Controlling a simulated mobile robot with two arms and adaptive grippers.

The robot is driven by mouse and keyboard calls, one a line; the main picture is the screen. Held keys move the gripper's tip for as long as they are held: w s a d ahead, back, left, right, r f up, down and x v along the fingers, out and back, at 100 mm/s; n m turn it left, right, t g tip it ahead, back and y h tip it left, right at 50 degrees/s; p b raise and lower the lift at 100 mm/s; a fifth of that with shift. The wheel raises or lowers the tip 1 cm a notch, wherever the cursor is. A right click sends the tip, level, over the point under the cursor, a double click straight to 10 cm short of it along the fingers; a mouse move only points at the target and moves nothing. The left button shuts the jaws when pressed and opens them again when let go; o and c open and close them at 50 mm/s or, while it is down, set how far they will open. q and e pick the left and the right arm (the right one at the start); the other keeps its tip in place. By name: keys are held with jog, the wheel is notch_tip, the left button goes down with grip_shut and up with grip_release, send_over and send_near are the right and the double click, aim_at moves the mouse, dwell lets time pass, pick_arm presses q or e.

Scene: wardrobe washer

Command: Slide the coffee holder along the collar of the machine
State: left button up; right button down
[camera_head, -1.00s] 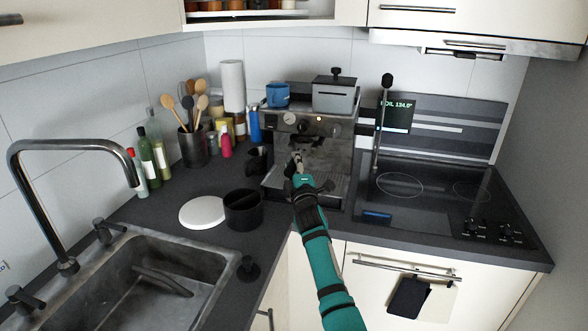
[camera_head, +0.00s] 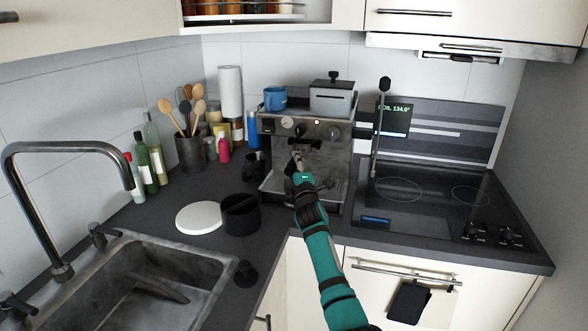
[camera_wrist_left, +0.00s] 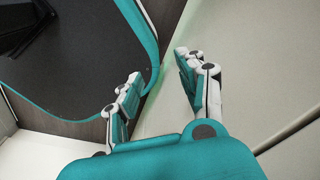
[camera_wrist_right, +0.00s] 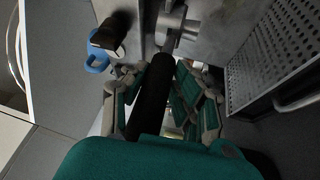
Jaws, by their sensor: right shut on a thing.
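The coffee machine (camera_head: 335,157) stands against the back wall, with its collar (camera_head: 304,143) under the front panel. My right gripper (camera_head: 296,162) is in front of the machine, just below the collar. In the right wrist view its fingers (camera_wrist_right: 157,92) are closed around the black handle of the coffee holder (camera_wrist_right: 154,88). The holder's metal end (camera_wrist_right: 177,28) is up at the machine; I cannot tell how it sits in the collar. My left gripper (camera_wrist_left: 160,75) is open and empty; it is outside the head view.
A black canister (camera_head: 240,216) and a white disc (camera_head: 200,217) lie on the counter in front of the machine. The sink (camera_head: 160,255) is at the lower left. A stove (camera_head: 430,198) is on the right. A blue mug (camera_head: 275,98) stands on the machine.

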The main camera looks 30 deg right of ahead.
aim_at(304, 148)
jog(key=shift+w+d+r+b, duration=0.15)
jog(key=shift+w+d+b, duration=0.85)
jog(key=shift+d, duration=0.25)
jog(key=shift+w+d, duration=0.2)
jog(key=shift+d, duration=0.05)
jog(key=shift+r, duration=0.1)
jog(key=shift+b, duration=0.3)
jog(key=c, duration=1)
grip_release()
jog(key=shift+a, duration=0.1)
jog(key=o, duration=0.4)
jog(key=shift+f, duration=0.3)
